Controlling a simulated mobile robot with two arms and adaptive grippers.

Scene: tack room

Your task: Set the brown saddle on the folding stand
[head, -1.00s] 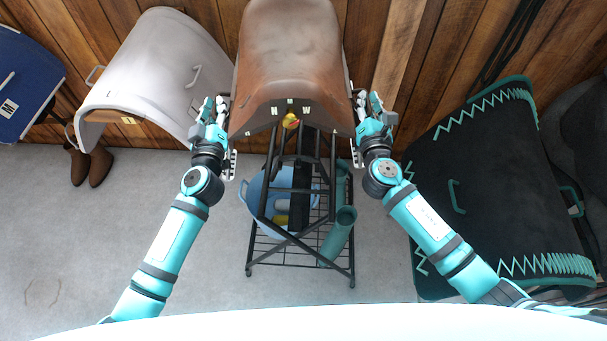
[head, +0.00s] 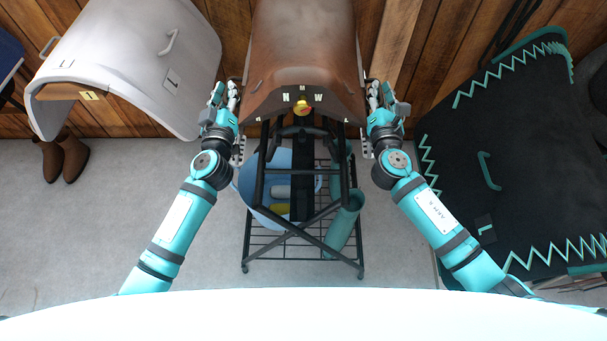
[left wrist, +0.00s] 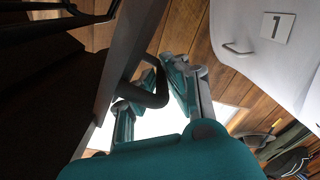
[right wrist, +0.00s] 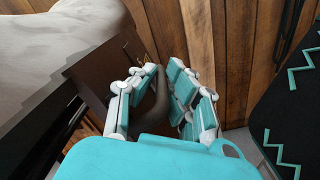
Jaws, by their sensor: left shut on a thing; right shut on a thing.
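The brown saddle (head: 303,45) is at the top middle of the head view, its near edge carrying a small yellow-red emblem. My left gripper (head: 226,98) is shut on a dark side handle (left wrist: 150,97) of the saddle. My right gripper (head: 380,98) is shut on the opposite side handle (right wrist: 156,100). The black folding stand (head: 303,190) shows below and in front of the saddle, with crossed legs. The saddle hides the stand's far part and top. I cannot tell whether the saddle touches it.
A light grey saddle-shaped cover (head: 130,60) is on the left, above brown boots (head: 65,158). A black pad with teal zigzag trim (head: 500,170) is on the right. A blue bucket (head: 262,200) and a teal tube (head: 343,225) sit within the stand. A wooden wall stands behind.

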